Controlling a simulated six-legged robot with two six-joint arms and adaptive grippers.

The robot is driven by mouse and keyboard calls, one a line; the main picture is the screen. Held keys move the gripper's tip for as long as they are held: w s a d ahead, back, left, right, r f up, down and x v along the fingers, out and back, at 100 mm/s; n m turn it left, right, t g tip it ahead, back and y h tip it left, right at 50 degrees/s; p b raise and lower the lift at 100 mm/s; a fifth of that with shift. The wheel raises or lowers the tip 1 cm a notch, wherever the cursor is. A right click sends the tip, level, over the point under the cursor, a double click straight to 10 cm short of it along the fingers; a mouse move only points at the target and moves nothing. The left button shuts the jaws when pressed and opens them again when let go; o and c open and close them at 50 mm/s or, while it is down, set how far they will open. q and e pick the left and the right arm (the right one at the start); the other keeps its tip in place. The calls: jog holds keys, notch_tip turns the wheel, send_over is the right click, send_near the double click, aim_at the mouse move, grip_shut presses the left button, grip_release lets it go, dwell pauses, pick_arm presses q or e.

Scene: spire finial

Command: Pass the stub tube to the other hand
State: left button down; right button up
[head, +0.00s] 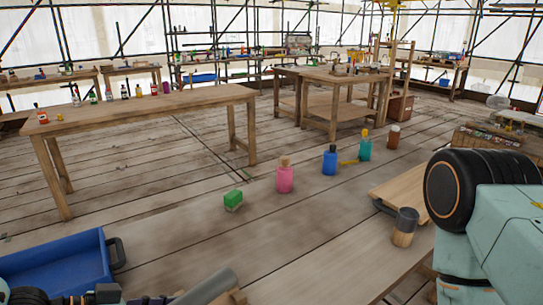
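A grey tube (207,286), which looks like the stub tube, shows at the bottom edge in the head view. It lies slanted, and its lower end is cut off by the frame. Dark parts of my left arm and gripper (150,300) show just left of it at the bottom edge. The fingertips are not clear, so I cannot tell whether they touch the tube. My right arm comes in at the right with a black round joint and pale green links. My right gripper is out of view.
A blue tray (60,268) is at bottom left. A dark-headed mallet-like thing (405,225) is beside a wooden board (410,190).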

pick_arm(q)
jog(key=shift+d+r, duration=0.3)
jog(key=shift+r, duration=0.15)
jog(key=shift+w+r+t+b, duration=0.2)
jog(key=shift+r+t+b, duration=0.05)
jog(key=shift+t+b, duration=0.1)
jog(key=shift+w+a+r+n+y, duration=0.2)
jog(key=shift+w+r+n+y, duration=0.1)
jog(key=shift+w, duration=0.1)
jog(key=shift+d, duration=0.1)
